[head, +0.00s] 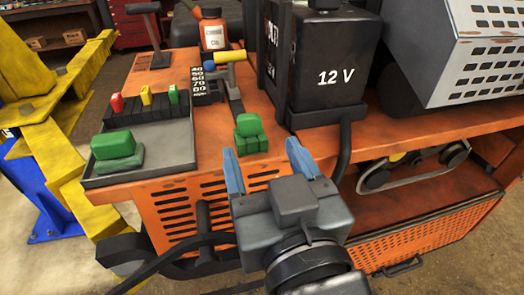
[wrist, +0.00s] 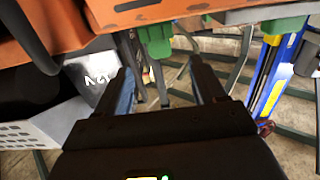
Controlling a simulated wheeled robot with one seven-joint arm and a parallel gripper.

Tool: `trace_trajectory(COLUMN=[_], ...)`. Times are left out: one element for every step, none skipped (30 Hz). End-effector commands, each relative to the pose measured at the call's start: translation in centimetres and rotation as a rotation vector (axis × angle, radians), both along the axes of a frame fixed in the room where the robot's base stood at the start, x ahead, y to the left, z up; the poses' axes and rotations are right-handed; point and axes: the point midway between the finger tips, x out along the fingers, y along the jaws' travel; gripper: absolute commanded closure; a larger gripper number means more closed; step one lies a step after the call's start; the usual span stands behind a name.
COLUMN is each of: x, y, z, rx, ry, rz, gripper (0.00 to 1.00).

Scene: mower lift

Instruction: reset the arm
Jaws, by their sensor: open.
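My gripper (head: 270,168) is in the middle of the head view, in front of the orange mower deck's (head: 150,193) front edge. Its two blue-grey fingers are spread apart with nothing between them. In the wrist view the fingers of my gripper (wrist: 165,90) are also apart and empty. A green block-shaped piece (head: 250,133) sits on the deck just beyond the fingertips, apart from them. Another green piece (head: 117,150) lies in the grey tray (head: 150,170) at the left.
A black 12 V battery (head: 330,75) stands behind the gripper. A slotted rack with red, yellow and green pieces (head: 145,97) is at the tray's back. A lever with a yellow grip (head: 225,58) rises from the deck. A yellow lift frame (head: 60,95) stands left.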

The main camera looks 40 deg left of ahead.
Motion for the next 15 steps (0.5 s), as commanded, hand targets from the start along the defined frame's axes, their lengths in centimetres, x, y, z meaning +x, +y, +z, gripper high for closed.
trace_trajectory(x=[0.0,0.0,0.0,0.0,0.0,0.0,0.0,0.0,0.0,0.0,0.1,0.1,0.1,0.2,0.3], y=[0.0,0.0,0.0,0.0,0.0,0.0,0.0,0.0,0.0,-0.1,-0.2,-0.6,-1.0,-1.5,-2.4], z=[0.0,0.0,0.0,0.0,0.0,0.0,0.0,0.0,0.0,-0.1,-0.2,-0.6,-1.0,-1.5,-2.3], rx=[0.0,0.0,0.0,0.0,0.0,0.0,0.0,0.0,0.001,0.0,0.0,0.002,0.002,0.002,0.005], ry=[0.0,0.0,0.0,0.0,0.0,0.0,0.0,0.0,0.001,0.001,0.004,0.008,0.014,0.021,0.031], rz=[0.0,0.0,0.0,0.0,0.0,0.0,0.0,0.0,0.0,-0.002,-0.005,-0.013,-0.021,-0.033,-0.053], gripper=[0.3,0.3,0.3,0.3,0.3,0.3,0.3,0.3,0.3,0.3,0.3,0.3,0.3,0.3,0.3])
